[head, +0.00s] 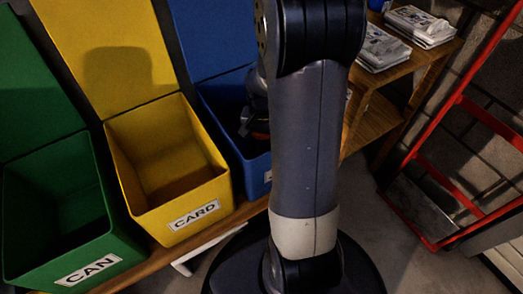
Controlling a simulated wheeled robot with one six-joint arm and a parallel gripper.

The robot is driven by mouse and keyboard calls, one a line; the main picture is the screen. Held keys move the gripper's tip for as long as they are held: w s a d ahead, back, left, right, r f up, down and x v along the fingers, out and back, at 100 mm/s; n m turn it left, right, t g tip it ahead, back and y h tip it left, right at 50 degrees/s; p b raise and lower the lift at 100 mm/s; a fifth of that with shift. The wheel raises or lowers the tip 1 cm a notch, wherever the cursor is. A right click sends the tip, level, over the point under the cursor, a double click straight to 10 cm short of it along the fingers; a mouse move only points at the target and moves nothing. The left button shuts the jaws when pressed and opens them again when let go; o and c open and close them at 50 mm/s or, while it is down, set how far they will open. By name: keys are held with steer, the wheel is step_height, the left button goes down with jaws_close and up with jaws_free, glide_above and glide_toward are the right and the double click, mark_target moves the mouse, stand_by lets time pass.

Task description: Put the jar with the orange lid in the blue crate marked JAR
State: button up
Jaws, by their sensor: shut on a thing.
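The blue crate (253,177) stands to the right of the yellow crate, with its blue lid raised behind it. My arm covers its right part and most of its white label, so I cannot read the mark. My gripper (254,130) shows only in part, to the left of my arm, at the crate's opening. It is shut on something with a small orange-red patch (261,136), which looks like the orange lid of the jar. The rest of the jar is hidden. I cannot tell whether it touches the crate.
An open yellow crate marked CARD (190,213) and a green crate marked CAN (92,267) stand to the left on a wooden board. A wooden shelf (375,115) with stacks of newspapers (421,24) is at the back right. A red hand truck (465,100) leans at the right.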

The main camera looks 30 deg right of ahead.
mark_target(262, 149)
step_height(262, 149, down, 4)
steer(key=shift+f+b, duration=0.15)
steer(key=shift+b, duration=0.75)
steer(key=shift+f, duration=0.1)
steer(key=shift+f, duration=0.25)
steer(key=o, duration=1.2)
steer(key=shift+c, duration=0.2)
step_height(262, 149, up, 13)
steer(key=p, duration=0.5)
steer(key=shift+f+p, duration=0.1)
steer(key=shift+p, duration=0.25)
steer(key=shift+f, duration=0.1)
